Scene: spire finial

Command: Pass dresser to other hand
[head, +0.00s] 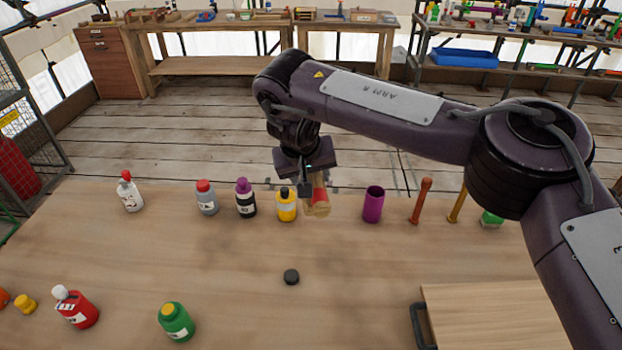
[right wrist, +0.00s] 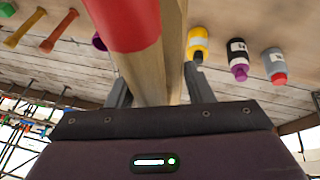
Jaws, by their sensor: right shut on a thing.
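The dresser (head: 319,207) is a pale wooden tool with a red part. My right gripper (head: 308,188) is shut on it and holds it over the far edge of the table, between the yellow bottle and the purple cup. In the right wrist view the dresser's red part (right wrist: 122,22) and pale wood (right wrist: 175,45) run up between the fingers of the gripper (right wrist: 157,90). In the head view the gripper hides part of the dresser. My left gripper is in neither view.
On the table (head: 230,285), a yellow bottle (head: 286,206), a black-and-purple bottle (head: 245,200) and a purple cup (head: 373,204) line the far edge. A black cap (head: 291,277) lies mid-table. Red (head: 76,309) and green (head: 176,322) bottles stand near left; a wooden box (head: 495,315) sits near right.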

